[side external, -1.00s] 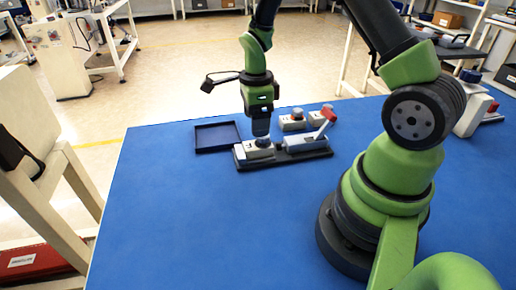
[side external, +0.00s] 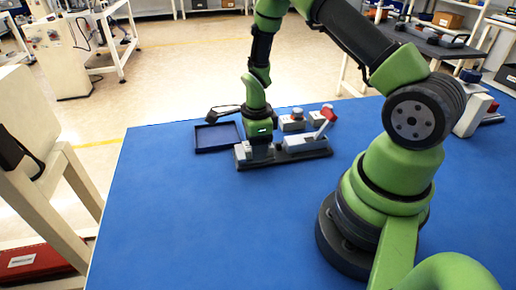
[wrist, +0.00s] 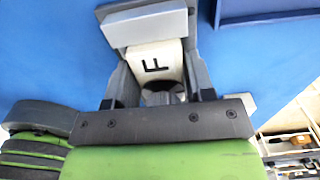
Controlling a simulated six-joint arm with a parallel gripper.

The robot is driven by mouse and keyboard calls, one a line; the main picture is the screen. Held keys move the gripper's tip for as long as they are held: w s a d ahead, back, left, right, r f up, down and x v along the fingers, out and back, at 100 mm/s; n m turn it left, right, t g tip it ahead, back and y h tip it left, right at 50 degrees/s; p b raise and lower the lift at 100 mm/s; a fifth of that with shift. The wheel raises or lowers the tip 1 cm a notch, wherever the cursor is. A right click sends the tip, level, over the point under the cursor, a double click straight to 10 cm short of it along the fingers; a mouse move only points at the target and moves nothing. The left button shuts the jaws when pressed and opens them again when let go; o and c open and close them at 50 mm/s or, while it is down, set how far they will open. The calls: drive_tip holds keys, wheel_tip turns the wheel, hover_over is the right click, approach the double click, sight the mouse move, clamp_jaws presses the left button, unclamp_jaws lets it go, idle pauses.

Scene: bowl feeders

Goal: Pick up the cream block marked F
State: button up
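The cream block marked F (wrist: 155,62) shows in the wrist view between the two grey fingers of my gripper, with its black letter facing the camera. A light grey bar (wrist: 150,26) lies across its far end. In the side view my gripper (side external: 258,153) is lowered onto the left end of a dark-based fixture (side external: 310,155) and hides most of the block there. The fingers flank the block closely, but I cannot tell whether they press on it.
An empty dark blue tray (side external: 217,149) lies just left of the fixture. The front of the blue table (side external: 200,225) is clear.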

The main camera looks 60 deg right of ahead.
drive_tip(key=c, duration=0.6)
drive_tip(key=shift+c, duration=0.2)
drive_tip(key=shift+r, duration=0.1)
